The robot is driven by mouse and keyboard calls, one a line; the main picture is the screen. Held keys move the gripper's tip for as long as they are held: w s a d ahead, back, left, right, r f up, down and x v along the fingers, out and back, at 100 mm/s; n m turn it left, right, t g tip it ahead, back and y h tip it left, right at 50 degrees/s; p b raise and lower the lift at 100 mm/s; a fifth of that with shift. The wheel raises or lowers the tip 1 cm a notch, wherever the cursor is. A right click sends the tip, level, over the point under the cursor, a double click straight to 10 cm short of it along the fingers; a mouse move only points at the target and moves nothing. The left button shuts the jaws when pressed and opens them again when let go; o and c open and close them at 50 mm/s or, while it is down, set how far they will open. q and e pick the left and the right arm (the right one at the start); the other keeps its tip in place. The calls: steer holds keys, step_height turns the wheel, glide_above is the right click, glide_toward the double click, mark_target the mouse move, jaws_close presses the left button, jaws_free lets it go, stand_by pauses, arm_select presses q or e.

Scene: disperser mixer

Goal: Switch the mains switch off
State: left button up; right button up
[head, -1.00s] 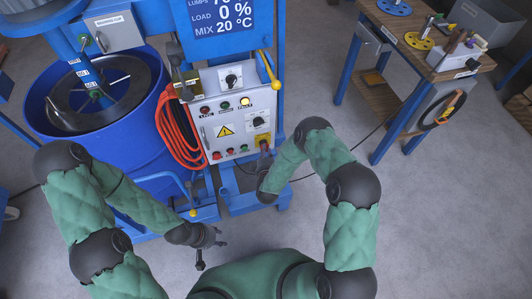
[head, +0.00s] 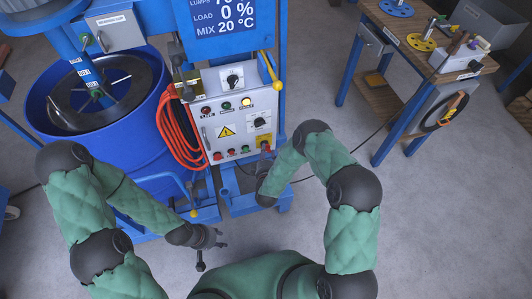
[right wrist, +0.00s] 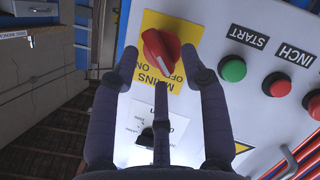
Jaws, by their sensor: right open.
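The mains switch (right wrist: 160,46) is a red rotary handle on a yellow plate (right wrist: 170,22) marked MAINS, ON and OFF, upside down in the right wrist view. In the head view its plate (head: 263,139) is at the panel's lower right. My right gripper (right wrist: 158,62) is open, with two fingertips on either side of the handle and the third finger below it. I cannot tell whether any finger touches it, or which mark the handle points to. My left gripper (head: 218,238) hangs empty below the panel, its fingers apart.
The grey control panel (head: 211,135) has several lamps, another selector and push buttons; a green START button (right wrist: 232,68) is right of the switch in the wrist view. Orange hoses (head: 177,125), a blue drum (head: 140,150) and a wooden bench (head: 448,75) stand around.

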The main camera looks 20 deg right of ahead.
steer(key=v, duration=1.1)
steer(key=shift+s, duration=0.25)
steer(key=s+a+f+m+g+y, duration=0.2)
steer(key=s+f+m+g+y, duration=0.3)
steer(key=s+f+g, duration=0.15)
steer(key=s+a+r+m+g+y, duration=0.1)
steer(key=s+m+g+y, duration=0.1)
steer(key=s+m+g, duration=0.2)
steer(key=s+g, duration=0.3)
steer(key=s, duration=0.5)
steer(key=shift+s+a+y, duration=0.25)
steer(key=shift+a+y, duration=0.05)
steer(key=shift+y, duration=0.1)
steer(key=shift+r+g, duration=0.15)
steer(key=shift+g, duration=0.1)
stand_by(1.6)
